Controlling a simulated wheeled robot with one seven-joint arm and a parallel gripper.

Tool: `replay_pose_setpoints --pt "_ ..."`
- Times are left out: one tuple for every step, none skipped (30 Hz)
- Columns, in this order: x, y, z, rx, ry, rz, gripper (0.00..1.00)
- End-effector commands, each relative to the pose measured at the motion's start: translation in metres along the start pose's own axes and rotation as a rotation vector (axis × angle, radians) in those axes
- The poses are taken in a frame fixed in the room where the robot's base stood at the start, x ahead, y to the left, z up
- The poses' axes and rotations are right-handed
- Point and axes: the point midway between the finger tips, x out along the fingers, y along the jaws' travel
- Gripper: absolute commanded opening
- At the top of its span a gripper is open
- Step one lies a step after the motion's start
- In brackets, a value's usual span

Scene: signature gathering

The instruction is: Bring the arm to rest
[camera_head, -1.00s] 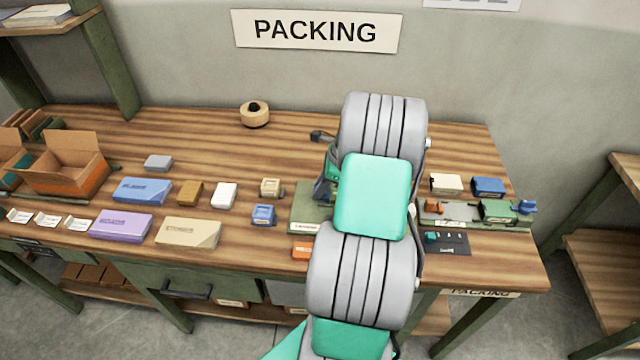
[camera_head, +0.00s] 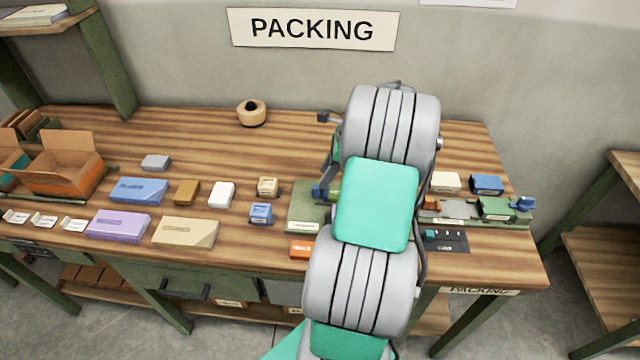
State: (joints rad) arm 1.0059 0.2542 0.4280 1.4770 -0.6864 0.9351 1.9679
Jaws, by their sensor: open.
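My arm, with grey ribbed joints and teal covers, rises over the right half of the wooden packing bench (camera_head: 290,140). My gripper (camera_head: 330,160) shows only as dark parts at the left edge of the arm, above the bench. The arm hides most of it, including the fingertips. I see nothing held.
Left are an open carton (camera_head: 65,175), a blue box (camera_head: 138,190), a purple box (camera_head: 118,225) and a tan box (camera_head: 185,232). An orange box (camera_head: 302,249) lies near the front edge. A green fixture (camera_head: 495,208) stands right.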

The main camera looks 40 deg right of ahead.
Motion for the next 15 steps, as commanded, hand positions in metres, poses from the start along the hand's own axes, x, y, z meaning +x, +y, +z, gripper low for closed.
replay_pose_setpoints --pt "-0.008 -0.001 -0.001 0.001 0.000 -0.002 0.42" --pt "-0.011 0.000 -0.001 0.002 0.000 -0.001 0.42" --pt "-0.015 0.000 0.000 0.001 0.000 0.000 0.42" --pt "-0.017 0.000 0.000 0.000 0.000 0.000 0.42" --pt "-0.018 0.000 0.000 0.000 0.000 0.001 0.42" --pt "-0.019 0.000 0.000 0.000 0.000 0.001 0.42" --pt "-0.019 0.000 0.000 0.000 0.000 0.001 0.42" --pt "-0.019 0.000 0.000 0.000 0.000 0.001 0.42" --pt "-0.019 0.000 0.000 0.000 0.000 0.001 0.42" --pt "-0.019 0.000 0.000 0.000 0.000 0.001 0.42" --pt "-0.019 0.000 0.000 0.000 0.000 0.001 0.42" --pt "-0.019 0.000 0.000 0.000 0.000 0.001 0.42" --pt "-0.019 0.000 0.000 0.000 0.000 0.001 0.42" --pt "-0.019 0.000 0.000 0.000 0.000 0.001 0.42" --pt "-0.019 0.000 0.000 -0.001 0.000 0.001 0.42"
